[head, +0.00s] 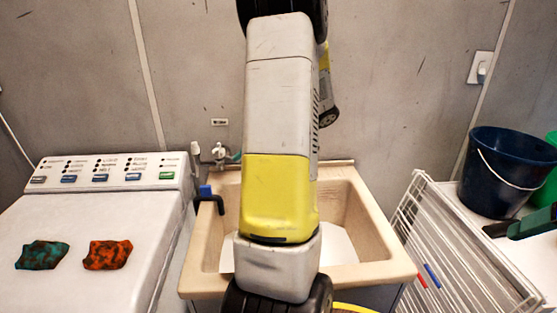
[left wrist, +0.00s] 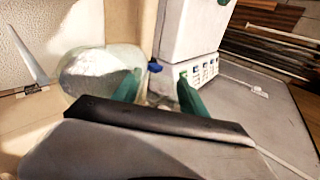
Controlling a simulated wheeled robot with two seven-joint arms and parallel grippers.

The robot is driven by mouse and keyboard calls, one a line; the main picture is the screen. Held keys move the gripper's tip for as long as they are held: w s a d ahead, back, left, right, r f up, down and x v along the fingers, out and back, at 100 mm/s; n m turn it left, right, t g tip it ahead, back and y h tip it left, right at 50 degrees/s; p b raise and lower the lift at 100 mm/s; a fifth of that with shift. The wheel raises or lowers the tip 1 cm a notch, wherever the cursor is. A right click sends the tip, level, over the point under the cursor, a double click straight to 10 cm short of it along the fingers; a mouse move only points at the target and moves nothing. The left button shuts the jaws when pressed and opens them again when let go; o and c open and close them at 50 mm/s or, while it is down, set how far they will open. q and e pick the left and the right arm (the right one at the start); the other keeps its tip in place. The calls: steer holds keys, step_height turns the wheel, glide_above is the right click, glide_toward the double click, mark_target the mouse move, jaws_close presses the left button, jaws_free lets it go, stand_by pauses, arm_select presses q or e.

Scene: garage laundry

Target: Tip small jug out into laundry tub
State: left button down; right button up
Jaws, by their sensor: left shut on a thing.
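The beige laundry tub (head: 365,272) stands against the wall in the head view, its middle covered by an arm of mine. My left gripper (left wrist: 160,92) shows its two green fingers in the left wrist view and is shut on a pale, see-through rounded vessel, the small jug (left wrist: 88,72). The jug sits beside the left finger with beige surface, likely the tub, around it. Its tilt and contents cannot be told. In the head view the gripper and jug are hidden behind the arm.
A white washing machine (head: 85,220) with two coloured cloths (head: 107,255) stands left of the tub. A tap (head: 220,155) is at the back. At right are a white wire rack (head: 440,240), a dark blue bucket (head: 505,170) and an unclear dark green and black thing (head: 535,222).

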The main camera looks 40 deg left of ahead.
arm_select(q)
steer(key=d+g+y, duration=0.1)
steer(key=w+g+y, duration=0.1)
steer(key=y, duration=0.1)
steer(key=shift+w+d, duration=0.15)
steer(key=shift+d, duration=0.25)
steer(key=shift+w+d+r+g+y, duration=0.3)
steer(key=shift+d+r+y, duration=0.1)
steer(key=shift+r, duration=0.25)
steer(key=shift+w+d+r+g+y, duration=0.15)
steer(key=shift+d+r+g+y, duration=0.2)
steer(key=shift+r, duration=0.25)
steer(key=shift+w+d+r+g+y, duration=0.3)
steer(key=shift+r+y, duration=0.15)
steer(key=shift+r, duration=0.2)
steer(key=shift+w+d+r+g+y, duration=0.1)
steer(key=shift+w+d+g+y, duration=0.55)
steer(key=shift+d+y, duration=0.3)
steer(key=shift+w+d+r+g+y, duration=0.1)
steer(key=shift+w+d+g+y, duration=0.45)
steer(key=shift+d+y, duration=0.35)
steer(key=shift+a, duration=0.1)
